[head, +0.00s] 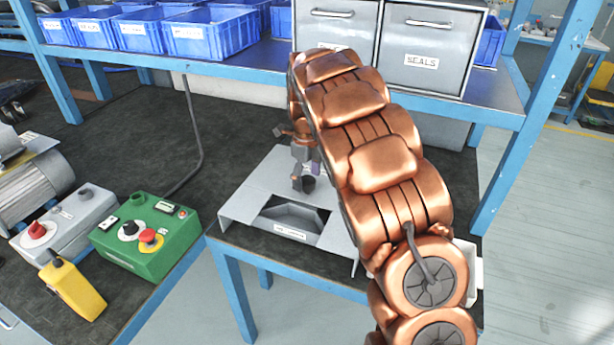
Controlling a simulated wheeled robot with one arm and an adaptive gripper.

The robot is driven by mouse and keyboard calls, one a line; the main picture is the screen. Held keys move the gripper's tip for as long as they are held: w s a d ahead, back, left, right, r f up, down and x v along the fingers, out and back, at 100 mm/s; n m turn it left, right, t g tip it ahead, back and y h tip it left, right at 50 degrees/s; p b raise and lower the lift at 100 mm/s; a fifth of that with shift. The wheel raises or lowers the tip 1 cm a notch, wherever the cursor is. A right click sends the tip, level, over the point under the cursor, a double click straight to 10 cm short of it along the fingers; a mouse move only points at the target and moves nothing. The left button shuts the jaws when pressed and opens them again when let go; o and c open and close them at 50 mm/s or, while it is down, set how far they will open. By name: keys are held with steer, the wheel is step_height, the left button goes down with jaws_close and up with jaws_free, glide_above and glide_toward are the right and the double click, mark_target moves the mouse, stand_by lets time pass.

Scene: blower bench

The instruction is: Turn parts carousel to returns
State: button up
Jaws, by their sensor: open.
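The parts carousel (242,206) appears to be the light grey housing on the dark bench top, with a cut-out at its front. A grey angular tray (293,217) shows inside the cut-out. A small white label sits on the front edge, too small to read. My gripper (303,184) is open and points down over the back part of the housing. I cannot tell whether it touches anything there. My copper-coloured arm hides the right side of the housing and whatever lies behind it.
A green control box (145,236) with a red and yellow button, a grey box (62,226) and a yellow pendant (72,288) stand at left. Blue bins (212,34) and a metal drawer labelled SEALS (430,45) sit on the shelf above. Dark bench left of the housing is clear.

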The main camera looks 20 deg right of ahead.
step_height(320, 180, up, 12)
stand_by(0.7)
stand_by(0.4)
